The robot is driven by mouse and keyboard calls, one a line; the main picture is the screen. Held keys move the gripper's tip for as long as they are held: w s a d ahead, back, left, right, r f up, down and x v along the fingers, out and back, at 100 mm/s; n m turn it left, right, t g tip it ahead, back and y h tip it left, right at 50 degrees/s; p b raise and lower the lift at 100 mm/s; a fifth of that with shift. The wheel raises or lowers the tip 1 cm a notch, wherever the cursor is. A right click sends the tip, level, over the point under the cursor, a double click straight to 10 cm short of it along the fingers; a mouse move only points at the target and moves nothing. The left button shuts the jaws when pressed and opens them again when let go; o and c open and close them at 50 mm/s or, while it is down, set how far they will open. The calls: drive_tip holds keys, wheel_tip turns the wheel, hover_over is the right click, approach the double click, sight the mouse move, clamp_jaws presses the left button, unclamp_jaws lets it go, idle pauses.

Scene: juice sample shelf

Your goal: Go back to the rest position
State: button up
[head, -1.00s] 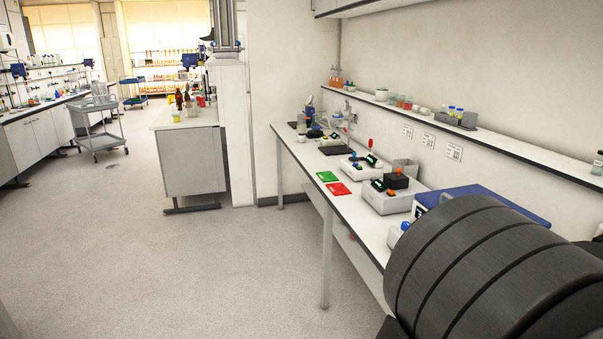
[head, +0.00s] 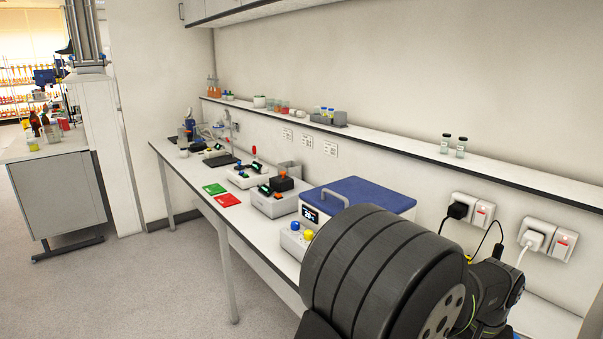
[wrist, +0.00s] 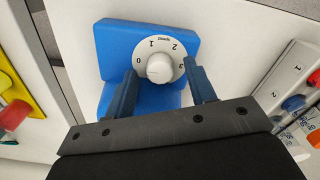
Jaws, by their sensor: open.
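In the wrist view my gripper (wrist: 161,72) is open, with one dark finger on each side of the white knob (wrist: 160,68) of a dial. The dial is marked with numbers and sits on a blue block-shaped device (wrist: 115,38). Nothing is clearly clamped; I cannot tell whether a finger touches the knob. In the head view the gripper is hidden, and a large dark ribbed part of my own body covers the lower right.
The long white bench (head: 185,172) carries a blue-lidded box (head: 358,195), button boxes (head: 272,203), a green card (head: 214,189) and a red card (head: 229,200). A wall shelf (head: 400,147) runs above it. Open floor (head: 150,290) lies left. A yellow-and-red button unit (wrist: 14,106) shows in the wrist view.

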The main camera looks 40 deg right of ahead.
drive_tip(key=shift+f, duration=0.35)
drive_tip(key=shift+r, duration=0.1)
wheel_tip(320, 180, up, 18)
wheel_tip(320, 180, down, 18)
drive_tip(key=shift+r, duration=0.1)
drive_tip(key=shift+f, duration=0.2)
drive_tip(key=m, duration=0.6)
wheel_tip(320, 180, up, 15)
drive_tip(key=shift+f, duration=0.15)
idle(0.4)
drive_tip(key=shift+f, duration=0.15)
